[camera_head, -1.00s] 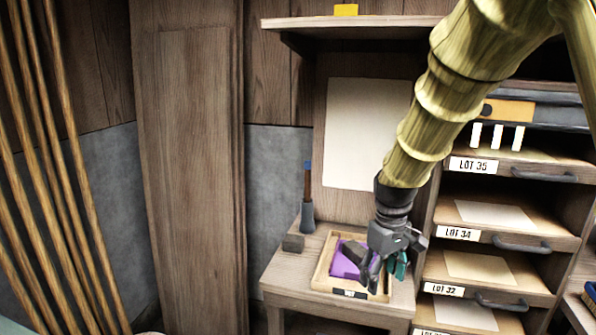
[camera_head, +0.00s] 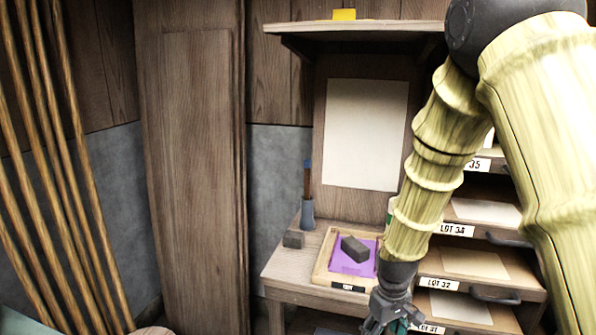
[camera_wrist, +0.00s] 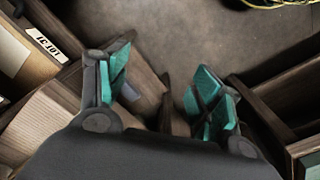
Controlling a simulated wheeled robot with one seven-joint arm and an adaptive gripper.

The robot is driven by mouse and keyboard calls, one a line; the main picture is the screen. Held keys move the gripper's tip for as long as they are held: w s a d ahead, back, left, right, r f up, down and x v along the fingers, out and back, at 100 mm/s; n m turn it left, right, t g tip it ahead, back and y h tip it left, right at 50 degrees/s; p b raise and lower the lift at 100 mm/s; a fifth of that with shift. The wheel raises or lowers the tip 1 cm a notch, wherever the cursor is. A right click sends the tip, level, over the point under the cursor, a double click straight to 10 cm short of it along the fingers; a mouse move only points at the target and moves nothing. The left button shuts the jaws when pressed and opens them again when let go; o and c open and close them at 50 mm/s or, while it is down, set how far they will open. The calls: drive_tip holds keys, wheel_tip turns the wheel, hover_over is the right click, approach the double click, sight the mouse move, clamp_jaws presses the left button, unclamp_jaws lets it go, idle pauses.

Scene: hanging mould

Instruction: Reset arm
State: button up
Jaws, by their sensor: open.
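My gripper (camera_head: 392,322) hangs low at the bottom of the head view, in front of the small table and the lower drawers, and its tips are partly cut off. In the wrist view, my gripper (camera_wrist: 160,100) has its two teal-padded fingers spread wide with nothing between them. Floor and wooden edges show beyond the fingers. My bamboo-like arm comes down from the upper right and hides part of the drawers.
A wooden tray (camera_head: 322,272) on the table (camera_head: 290,269) holds a purple sheet (camera_head: 342,262) with a dark block (camera_head: 355,248) on it. Another dark block (camera_head: 293,239) and a holder (camera_head: 307,213) stand left. Drawers (camera_head: 470,290) stand right; bamboo poles lean left.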

drive_tip(key=s+d+f+m+p, duration=0.2)
drive_tip(key=s+f+m, duration=0.1)
drive_tip(key=s+f, duration=1.85)
drive_tip(key=s+f+m, duration=0.1)
drive_tip(key=s+f, duration=0.2)
drive_tip(key=s, duration=0.8)
drive_tip(key=shift+f+m+p, duration=0.4)
